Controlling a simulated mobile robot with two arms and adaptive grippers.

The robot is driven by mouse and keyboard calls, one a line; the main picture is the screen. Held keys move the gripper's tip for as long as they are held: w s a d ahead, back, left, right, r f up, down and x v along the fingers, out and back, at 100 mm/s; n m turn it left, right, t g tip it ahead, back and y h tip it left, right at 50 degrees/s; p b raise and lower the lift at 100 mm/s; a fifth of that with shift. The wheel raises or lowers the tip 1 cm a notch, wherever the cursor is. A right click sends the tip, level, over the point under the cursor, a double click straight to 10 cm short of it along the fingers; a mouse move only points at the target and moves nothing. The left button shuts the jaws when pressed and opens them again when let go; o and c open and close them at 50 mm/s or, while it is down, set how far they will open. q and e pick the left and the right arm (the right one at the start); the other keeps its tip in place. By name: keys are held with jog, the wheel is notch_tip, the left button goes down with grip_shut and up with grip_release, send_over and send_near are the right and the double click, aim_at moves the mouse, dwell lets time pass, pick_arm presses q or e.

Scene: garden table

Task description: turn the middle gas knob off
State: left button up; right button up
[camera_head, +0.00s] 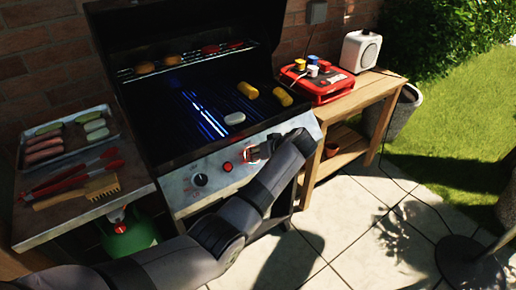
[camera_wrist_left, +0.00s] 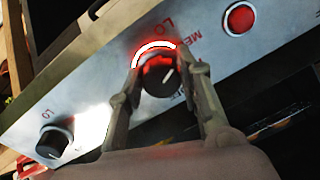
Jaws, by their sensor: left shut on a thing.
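The middle gas knob (camera_wrist_left: 160,77) is round and black with a light pointer mark, lit red around its top with a bright white-and-red arc. It sits on the grill's silver front panel (camera_head: 183,203). My left gripper (camera_head: 257,152) reaches it from the front; in the left wrist view its two fingers (camera_wrist_left: 160,80) are on either side of the knob and shut on it. In the head view the gripper hides the knob. A red button (camera_head: 228,166) and another black knob (camera_head: 200,180) are to its left. My right gripper is not in view.
Blue flames (camera_head: 205,117) glow under the grate. Food lies on the grate and upper rack. A side shelf on the left holds a food tray (camera_head: 70,134) and red tongs (camera_head: 75,173). A green gas bottle (camera_head: 128,235) stands below. A wooden table (camera_head: 367,85) stands right.

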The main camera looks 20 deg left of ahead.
pick_arm(q)
jog(key=m+p, duration=0.1)
jog(key=m, duration=0.1)
jog(key=m+p, duration=0.3)
jog(key=shift+r+m, duration=0.3)
jog(key=shift+r, duration=0.05)
jog(key=m+p, duration=0.4)
jog(key=m, duration=0.1)
jog(key=shift+a+m+t, duration=0.1)
jog(key=shift+m+t, duration=0.2)
jog(key=m+p, duration=0.3)
jog(key=m, duration=0.3)
jog(key=shift+m, duration=0.3)
jog(key=m+p, duration=0.1)
jog(key=m, duration=0.2)
jog(key=shift+t+p, duration=0.3)
jog(key=shift+p, duration=0.1)
jog(key=shift+f+m+h+p, duration=0.1)
jog(key=shift+m+h+p, duration=0.2)
jog(key=shift+m, duration=0.6)
jog(key=o, duration=1.2)
jog(key=shift+f, duration=0.1)
jog(key=shift+c, duration=0.2)
